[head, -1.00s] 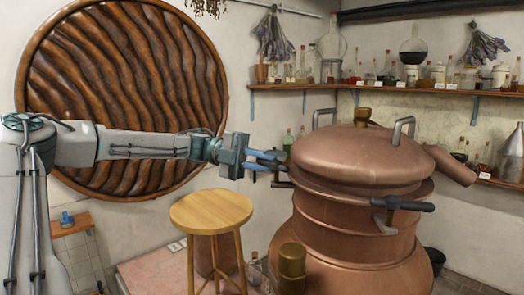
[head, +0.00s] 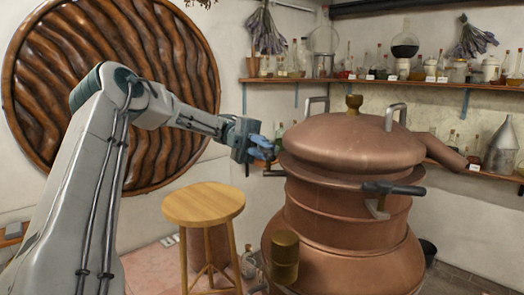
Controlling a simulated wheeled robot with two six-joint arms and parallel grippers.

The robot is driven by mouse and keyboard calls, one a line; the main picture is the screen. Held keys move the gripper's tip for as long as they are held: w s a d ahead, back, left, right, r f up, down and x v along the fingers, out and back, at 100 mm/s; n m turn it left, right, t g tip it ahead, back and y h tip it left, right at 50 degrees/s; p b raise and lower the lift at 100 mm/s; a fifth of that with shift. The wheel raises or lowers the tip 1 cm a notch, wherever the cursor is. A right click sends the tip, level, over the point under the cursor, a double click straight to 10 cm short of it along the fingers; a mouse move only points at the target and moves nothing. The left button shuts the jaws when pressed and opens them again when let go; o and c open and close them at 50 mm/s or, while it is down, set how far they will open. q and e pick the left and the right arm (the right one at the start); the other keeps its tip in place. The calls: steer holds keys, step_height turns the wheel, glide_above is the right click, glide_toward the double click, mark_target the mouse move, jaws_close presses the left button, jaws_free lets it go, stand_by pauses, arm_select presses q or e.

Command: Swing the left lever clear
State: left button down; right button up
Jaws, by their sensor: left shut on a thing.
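The copper still (head: 350,150) stands at the right with a domed lid. The left lever (head: 273,173) is a small dark piece at the left edge of the still's rim. It is mostly hidden behind the rim and my gripper. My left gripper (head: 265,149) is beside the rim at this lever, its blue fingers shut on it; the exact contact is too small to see. A second lever (head: 395,188) with a dark handle sits on the front right of the still and points right. My right gripper is out of view.
A wooden stool (head: 203,204) stands left of the still, below my left arm. A brass cylinder (head: 285,258) is at the still's front. Shelves with bottles (head: 405,80) line the back wall. A large round wooden panel (head: 60,60) hangs on the left.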

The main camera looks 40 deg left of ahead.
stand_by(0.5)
arm_select(q)
steer(key=c, duration=1.4)
jaws_free()
steer(key=shift+w, duration=0.1)
